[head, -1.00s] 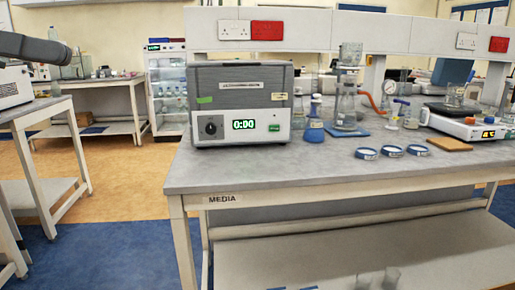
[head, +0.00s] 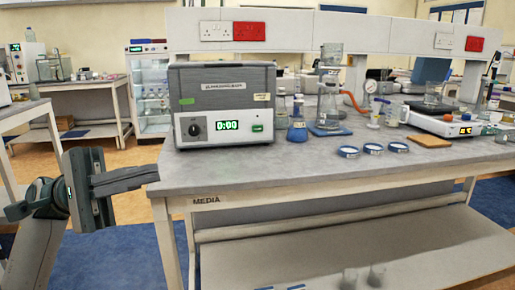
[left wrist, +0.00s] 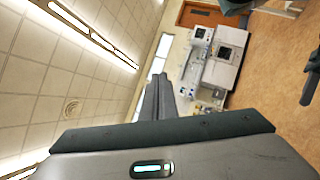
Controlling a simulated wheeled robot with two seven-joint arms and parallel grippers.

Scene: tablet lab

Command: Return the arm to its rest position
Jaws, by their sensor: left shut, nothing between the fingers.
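My left gripper (head: 152,175) is at the lower left of the head view, beside the left front corner of the lab bench (head: 330,165). Its dark fingers point right, are together and hold nothing. In the left wrist view the fingers (left wrist: 158,97) also lie close together, pointing out into the room with nothing between them. My left arm comes up from the bottom left of the head view. My right gripper is not in the head view.
The bench carries a grey machine (head: 222,105) reading 0:00, a blue-based flask (head: 297,130), blue-rimmed dishes (head: 348,152) and a hot plate (head: 440,120). A side table (head: 85,84) stands back left. Open floor (head: 130,205) lies left of the bench.

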